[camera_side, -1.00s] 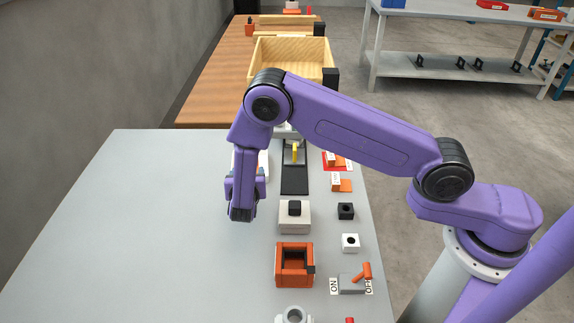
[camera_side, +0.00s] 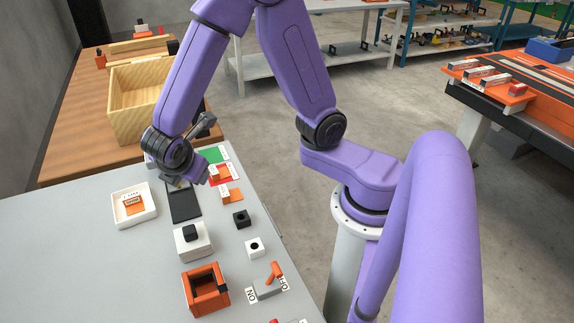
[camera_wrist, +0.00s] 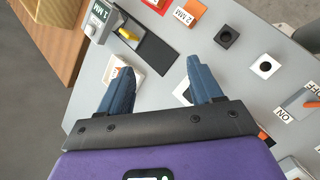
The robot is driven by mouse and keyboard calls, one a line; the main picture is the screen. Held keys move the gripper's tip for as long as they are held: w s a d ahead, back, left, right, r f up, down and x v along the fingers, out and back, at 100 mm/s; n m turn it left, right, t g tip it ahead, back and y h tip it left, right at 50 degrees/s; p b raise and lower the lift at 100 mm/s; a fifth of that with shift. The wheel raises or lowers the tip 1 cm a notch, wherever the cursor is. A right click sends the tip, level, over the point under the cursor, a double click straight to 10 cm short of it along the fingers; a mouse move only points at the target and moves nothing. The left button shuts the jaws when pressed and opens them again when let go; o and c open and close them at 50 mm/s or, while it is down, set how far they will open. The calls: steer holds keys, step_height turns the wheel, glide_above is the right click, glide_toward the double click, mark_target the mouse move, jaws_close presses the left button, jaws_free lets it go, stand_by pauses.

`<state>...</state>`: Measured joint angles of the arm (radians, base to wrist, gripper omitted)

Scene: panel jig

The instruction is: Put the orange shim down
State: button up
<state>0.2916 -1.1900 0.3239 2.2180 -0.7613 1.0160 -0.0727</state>
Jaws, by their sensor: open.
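In the side view an orange shim (camera_side: 134,204) with a white label lies in a shallow white tray (camera_side: 116,220) on the grey table. Another orange piece (camera_side: 231,196) lies on the right of the table, and one (camera_side: 220,172) rests on a red-edged mat. My gripper (camera_wrist: 156,72) is open in the wrist view, with nothing between its blue-grey fingers. The tray (camera_wrist: 134,62) shows beyond the left finger, which partly hides it. In the side view my gripper is by the dark strip, to the right of the tray; its fingertips are hard to make out.
A black strip (camera_side: 185,207), a white block with a black top (camera_side: 193,245), an orange open box (camera_side: 190,293) and a lever switch (camera_side: 268,287) stand on the table. A wooden bin (camera_side: 125,120) is behind. The table's left part is clear.

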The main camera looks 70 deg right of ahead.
steer(key=s+d+r+m+g+y, duration=0.1)
steer(key=s+r+m+g+y, duration=0.1)
steer(key=s, duration=0.8)
steer(key=s+d+r+m+g+y, duration=0.2)
steer(key=s+y, duration=0.3)
steer(key=s, duration=0.6)
steer(key=shift+r+m, duration=0.3)
steer(key=shift+m, duration=0.1)
